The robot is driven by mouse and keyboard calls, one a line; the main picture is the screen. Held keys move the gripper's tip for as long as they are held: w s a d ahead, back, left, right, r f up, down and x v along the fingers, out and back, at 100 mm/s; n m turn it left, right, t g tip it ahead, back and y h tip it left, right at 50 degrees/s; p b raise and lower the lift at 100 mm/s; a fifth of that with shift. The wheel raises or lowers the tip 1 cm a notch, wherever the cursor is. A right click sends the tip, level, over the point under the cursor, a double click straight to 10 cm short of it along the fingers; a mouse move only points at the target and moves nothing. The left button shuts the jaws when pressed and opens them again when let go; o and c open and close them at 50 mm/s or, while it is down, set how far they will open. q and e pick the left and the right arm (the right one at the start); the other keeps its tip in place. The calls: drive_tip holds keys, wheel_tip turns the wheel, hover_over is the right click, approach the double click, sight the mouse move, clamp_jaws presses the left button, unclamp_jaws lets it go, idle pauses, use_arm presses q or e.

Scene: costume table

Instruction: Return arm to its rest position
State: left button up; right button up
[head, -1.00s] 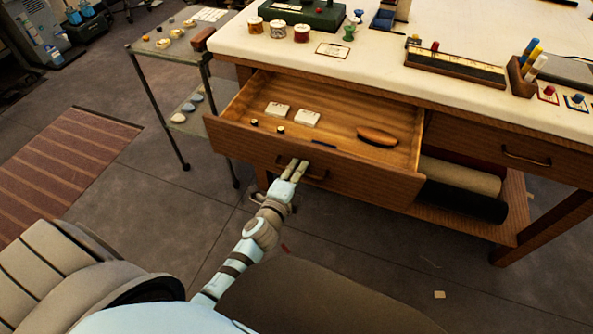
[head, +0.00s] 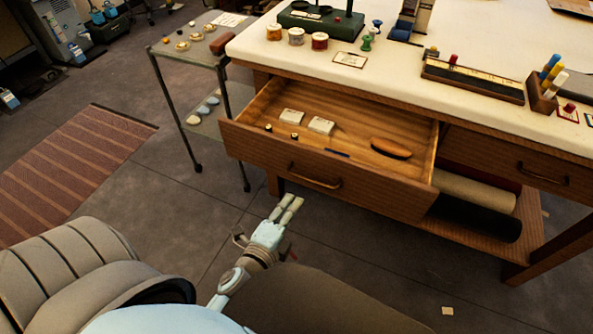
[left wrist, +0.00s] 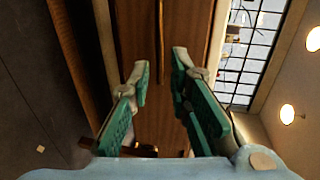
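My left gripper (head: 288,207) is in front of the open drawer (head: 318,178), a little below and left of its handle (head: 314,177), and apart from it. In the left wrist view my left gripper (left wrist: 162,75) shows two green-padded fingers spread apart with nothing between them. The drawer front (left wrist: 148,30) stands beyond the fingers there, with the handle running along it. My right gripper is not in view.
The drawer holds two white boxes (head: 321,126), small dark items, a blue stick and a brown oval piece (head: 390,148). The table (head: 400,85) carries spools and a pen holder. A side cart (head: 195,60) stands left. Floor is clear around my left gripper.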

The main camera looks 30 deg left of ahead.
use_arm(q)
drive_tip(key=s+a+f+n+g+p, duration=0.1)
drive_tip(key=s+f+n+g, duration=0.4)
drive_tip(key=f, duration=0.7)
drive_tip(key=s+a+f+n+g+p, duration=0.1)
drive_tip(key=s+f+n+g, duration=0.25)
drive_tip(key=s+f, duration=0.7)
drive_tip(key=s+a+f+n+g, duration=0.1)
drive_tip(key=s+f+n+g, duration=0.2)
drive_tip(key=s, duration=0.5)
drive_tip(key=s+a+f+n+g, duration=0.1)
drive_tip(key=s+f+n+g, duration=0.2)
drive_tip(key=s+f+n, duration=0.2)
drive_tip(key=s+f, duration=0.3)
drive_tip(key=shift+s+a+f+h+p, duration=0.25)
drive_tip(key=shift+s+h+p, duration=0.05)
drive_tip(key=shift+s+p, duration=0.1)
